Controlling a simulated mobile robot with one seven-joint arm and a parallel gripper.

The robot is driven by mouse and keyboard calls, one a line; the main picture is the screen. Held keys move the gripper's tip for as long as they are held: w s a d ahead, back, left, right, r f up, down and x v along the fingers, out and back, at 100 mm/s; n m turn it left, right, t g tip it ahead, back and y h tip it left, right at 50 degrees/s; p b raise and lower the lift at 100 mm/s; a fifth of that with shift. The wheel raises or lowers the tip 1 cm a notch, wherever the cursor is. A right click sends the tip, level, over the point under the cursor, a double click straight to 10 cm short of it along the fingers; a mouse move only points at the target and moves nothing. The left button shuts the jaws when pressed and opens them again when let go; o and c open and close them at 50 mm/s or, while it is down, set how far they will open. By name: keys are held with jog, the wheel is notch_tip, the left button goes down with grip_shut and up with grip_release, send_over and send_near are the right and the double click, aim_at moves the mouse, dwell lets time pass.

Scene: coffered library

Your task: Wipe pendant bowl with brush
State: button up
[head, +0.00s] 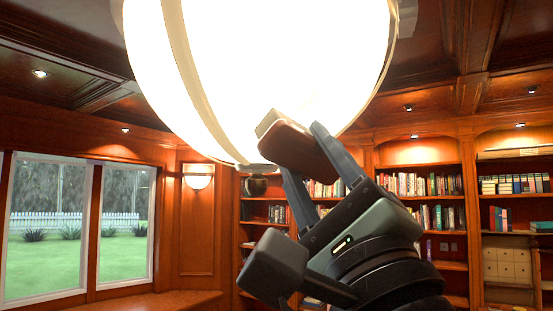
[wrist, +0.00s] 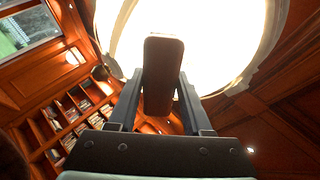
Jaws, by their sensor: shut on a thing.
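The pendant bowl (head: 250,60) is a large, glowing white round lamp that fills the upper middle of the head view. It also fills the top of the wrist view (wrist: 215,40). My gripper (head: 302,160) is shut on the brush (head: 296,148), a brown block with a paler strip along its upper side. In the wrist view the brush (wrist: 163,75) stands upright between the two fingers. In the head view the brush overlaps the lower right of the bowl. I cannot tell whether it touches the bowl.
Bookshelves (head: 425,190) line the back wall. A window (head: 60,225) and a lit wall sconce (head: 198,176) are at the left. The dark coffered ceiling (head: 445,60) is above. The space left of my arm, under the bowl, looks open.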

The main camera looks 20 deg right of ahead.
jog(key=shift+p+x, duration=0.8)
jog(key=shift+x, duration=0.25)
dwell(0.5)
jog(key=shift+a+r, duration=0.1)
